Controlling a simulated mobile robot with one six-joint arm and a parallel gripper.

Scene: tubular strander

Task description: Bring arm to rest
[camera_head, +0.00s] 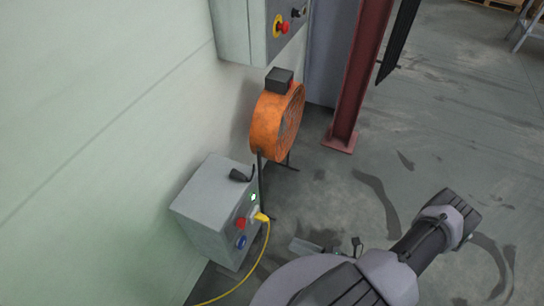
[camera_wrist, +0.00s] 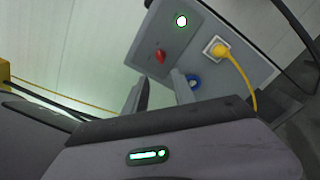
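My gripper (camera_wrist: 159,82) shows in the wrist view with its two fingers apart and nothing between them. It points toward a grey control box (camera_wrist: 190,48) with a lit green-white lamp (camera_wrist: 181,21), a red switch (camera_wrist: 160,56) and a blue button (camera_wrist: 194,82). The right finger overlaps the area near the blue button; I cannot tell whether they touch. In the head view my arm (camera_head: 425,240) is bent at the lower right, and the same box (camera_head: 208,190) stands against the wall to its left.
A yellow plug and cable (camera_head: 262,218) come out of the box front and run down to the floor. An orange fan (camera_head: 277,120) stands behind the box. A wall cabinet with a red button (camera_head: 284,28) hangs above.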

